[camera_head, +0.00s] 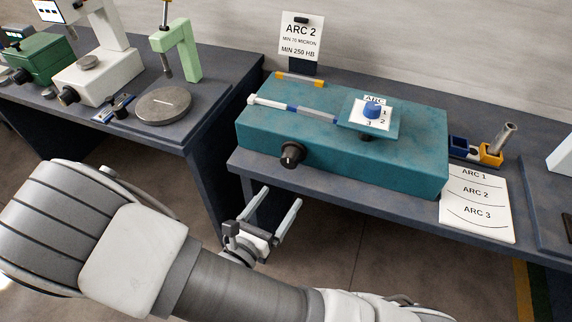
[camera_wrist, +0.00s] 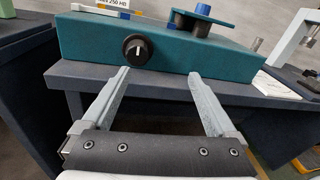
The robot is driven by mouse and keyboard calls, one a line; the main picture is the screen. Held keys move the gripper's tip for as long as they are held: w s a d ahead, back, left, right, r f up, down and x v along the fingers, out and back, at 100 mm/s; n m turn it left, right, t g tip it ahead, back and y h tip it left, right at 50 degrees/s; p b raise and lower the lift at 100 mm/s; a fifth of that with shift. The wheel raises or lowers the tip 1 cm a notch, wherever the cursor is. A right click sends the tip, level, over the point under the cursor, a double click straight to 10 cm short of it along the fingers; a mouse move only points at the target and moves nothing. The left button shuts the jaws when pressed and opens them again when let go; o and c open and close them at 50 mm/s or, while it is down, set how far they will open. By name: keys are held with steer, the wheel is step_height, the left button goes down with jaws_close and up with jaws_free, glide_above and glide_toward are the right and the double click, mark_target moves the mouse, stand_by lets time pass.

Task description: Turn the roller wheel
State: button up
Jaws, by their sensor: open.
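The teal section bender (camera_head: 345,150) sits on a dark bench. A black round knob (camera_head: 292,154) with a pale mark is on its front face; it also shows in the wrist view (camera_wrist: 137,48). On top, a blue knob (camera_head: 374,110) stands on a white ARC dial numbered 1, 2, 3. A white, blue and grey rod (camera_head: 297,108) lies to the left of the dial. I cannot tell which part is the roller wheel. My gripper (camera_head: 281,197) is open and empty in front of the bench, apart from the bender; its fingers in the wrist view (camera_wrist: 159,73) point toward it.
A card reading ARC 2 (camera_head: 300,40) stands behind the bender. Blue and yellow holders (camera_head: 490,153) are at right. Another bench with a green press (camera_head: 180,50) is at left.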

mark_target(288, 163)
steer(key=w+d+n+y, duration=0.1)
steer(key=w, duration=0.4)
steer(key=w+f+n+t+y, duration=0.1)
steer(key=w, duration=0.4)
steer(key=w+d+f+n, duration=0.1)
steer(key=w, duration=0.4)
steer(key=shift+d+f+t+y, duration=0.15)
steer(key=shift+d+t+y, duration=0.15)
steer(key=shift+y, duration=0.1)
steer(key=c, duration=1.4)
steer(key=shift+o, duration=0.2)
